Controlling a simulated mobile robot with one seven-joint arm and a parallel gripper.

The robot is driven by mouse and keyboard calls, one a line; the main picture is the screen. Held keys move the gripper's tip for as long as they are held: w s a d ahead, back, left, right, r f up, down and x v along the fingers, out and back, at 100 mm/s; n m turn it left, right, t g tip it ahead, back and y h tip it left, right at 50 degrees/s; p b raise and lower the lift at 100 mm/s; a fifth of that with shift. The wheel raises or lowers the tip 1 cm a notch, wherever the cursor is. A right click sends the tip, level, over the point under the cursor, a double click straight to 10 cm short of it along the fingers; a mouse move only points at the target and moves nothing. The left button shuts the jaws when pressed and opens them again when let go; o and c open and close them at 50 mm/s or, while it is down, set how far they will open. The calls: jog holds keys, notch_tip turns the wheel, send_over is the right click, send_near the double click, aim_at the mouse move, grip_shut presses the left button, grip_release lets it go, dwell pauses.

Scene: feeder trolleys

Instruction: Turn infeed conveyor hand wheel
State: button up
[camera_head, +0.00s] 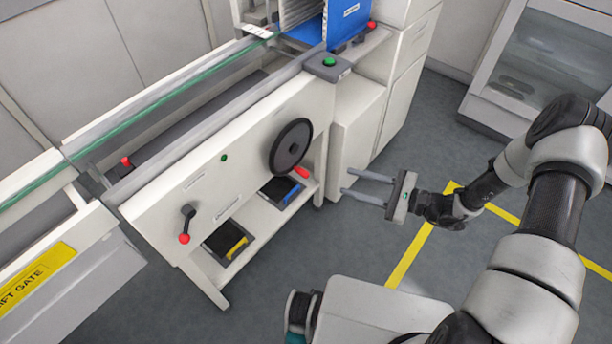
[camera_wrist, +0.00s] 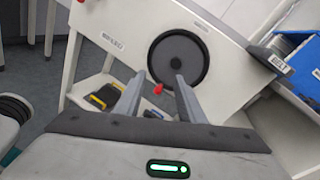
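The hand wheel (camera_head: 290,147) is a black disc on the white front panel of the conveyor (camera_head: 215,150), near its right end. A red knob (camera_head: 301,172) shows at its lower right edge. In the wrist view the hand wheel (camera_wrist: 178,60) lies ahead, beyond the fingertips, with the red knob (camera_wrist: 158,89) at its lower left. My gripper (camera_head: 343,182) is open and empty, to the right of the wheel in the head view and apart from it. In the wrist view my gripper (camera_wrist: 160,78) has its two fingers spread, with nothing between them.
A crank with a red knob (camera_head: 186,223) sits on the panel's left part. Trays with blue and yellow items (camera_head: 228,241) lie on the lower shelf. A green button box (camera_head: 328,66) and blue bin (camera_head: 345,25) stand above right. A yellow-marked floor (camera_head: 410,254) is clear.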

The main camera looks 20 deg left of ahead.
aim_at(308, 176)
notch_tip(308, 176, down, 10)
jog(key=m+t+b, duration=0.1)
jog(key=m+t, duration=0.3)
jog(key=m, duration=0.1)
jog(key=b+x, duration=0.1)
jog(key=x, duration=1.6)
jog(key=shift+w+a+b, duration=0.15)
jog(key=shift+w+b, duration=0.15)
jog(key=shift+b, duration=0.1)
grip_shut()
